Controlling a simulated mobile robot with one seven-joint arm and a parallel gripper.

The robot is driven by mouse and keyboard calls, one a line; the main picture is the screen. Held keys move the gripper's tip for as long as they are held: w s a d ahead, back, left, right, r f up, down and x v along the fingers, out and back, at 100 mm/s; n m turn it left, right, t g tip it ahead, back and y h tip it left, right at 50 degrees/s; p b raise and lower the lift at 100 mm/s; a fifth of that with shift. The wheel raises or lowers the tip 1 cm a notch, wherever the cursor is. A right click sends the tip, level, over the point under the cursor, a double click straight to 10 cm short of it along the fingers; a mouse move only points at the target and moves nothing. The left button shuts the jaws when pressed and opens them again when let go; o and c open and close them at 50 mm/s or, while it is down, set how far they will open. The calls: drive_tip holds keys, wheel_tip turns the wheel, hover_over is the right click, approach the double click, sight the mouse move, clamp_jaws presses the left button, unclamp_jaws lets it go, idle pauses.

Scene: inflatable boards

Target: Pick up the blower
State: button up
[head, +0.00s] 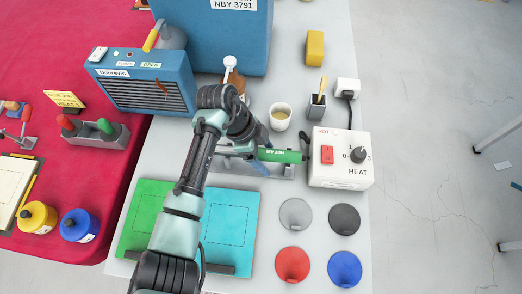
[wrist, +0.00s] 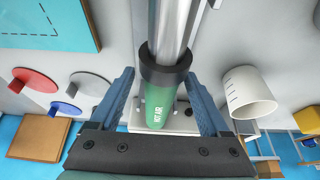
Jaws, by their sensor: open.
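The blower is a green hot-air tool (head: 280,155) lying in a grey metal rest in the head view. Its green handle, lettered HOT AIR, also shows in the wrist view (wrist: 158,106), with a black collar and a silver nozzle. My gripper (head: 261,150) is at the handle, and my arm hides part of the nozzle and rest. In the wrist view my gripper (wrist: 160,78) is open, with one blue finger on each side of the handle and visible gaps between. The handle looks unheld.
A white heat control box (head: 342,158) stands right of the blower. A white cup (head: 280,117) and a brown bottle are behind it. Coloured discs (head: 292,264) and green and cyan boards (head: 228,222) lie in front. A blue heater (head: 145,82) stands at the left.

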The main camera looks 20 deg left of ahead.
drive_tip(key=shift+d+f, duration=0.1)
drive_tip(key=shift+f, duration=0.15)
drive_tip(key=shift+r, duration=0.1)
clamp_jaws()
